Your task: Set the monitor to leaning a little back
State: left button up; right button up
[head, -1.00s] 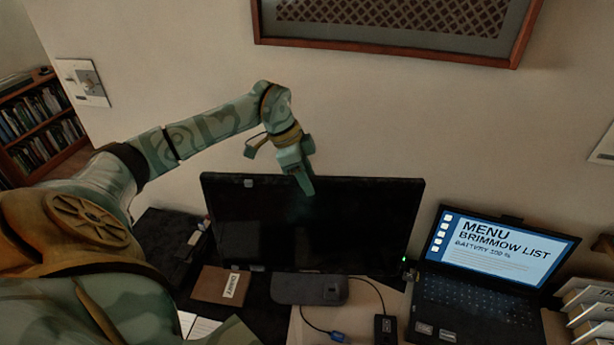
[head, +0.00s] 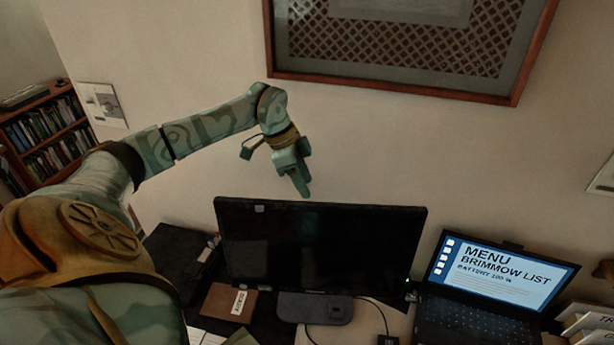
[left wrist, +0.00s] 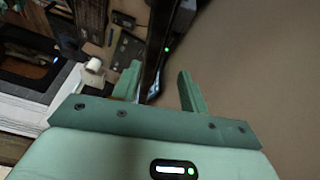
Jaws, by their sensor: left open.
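The monitor (head: 320,246) is a wide black screen on a dark stand (head: 315,308), standing on the desk in the middle of the head view. My left gripper (head: 303,185) is just above its top edge, pointing down. In the left wrist view the gripper (left wrist: 160,88) is open, and the thin dark edge of the monitor (left wrist: 156,45) lies between its two fingers. I cannot tell whether either finger touches it. My right gripper is in neither view.
A laptop (head: 490,280) with a lit blue screen stands right of the monitor. A brown book (head: 229,303) lies to its left. A framed picture (head: 520,75) hangs on the wall above. A bookshelf (head: 42,133) is at the far left, and books (head: 583,318) are at the lower right.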

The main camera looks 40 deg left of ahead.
pick_arm(q)
jog(key=p+v, duration=0.7)
jog(key=v, duration=0.4)
jog(key=shift+a+r, duration=0.2)
jog(key=shift+r, duration=0.1)
jog(key=shift+w, duration=0.1)
jog(key=shift+p, duration=0.35)
jog(key=v, duration=1.6)
jog(key=shift+r+p, duration=0.15)
jog(key=shift+p, duration=0.3)
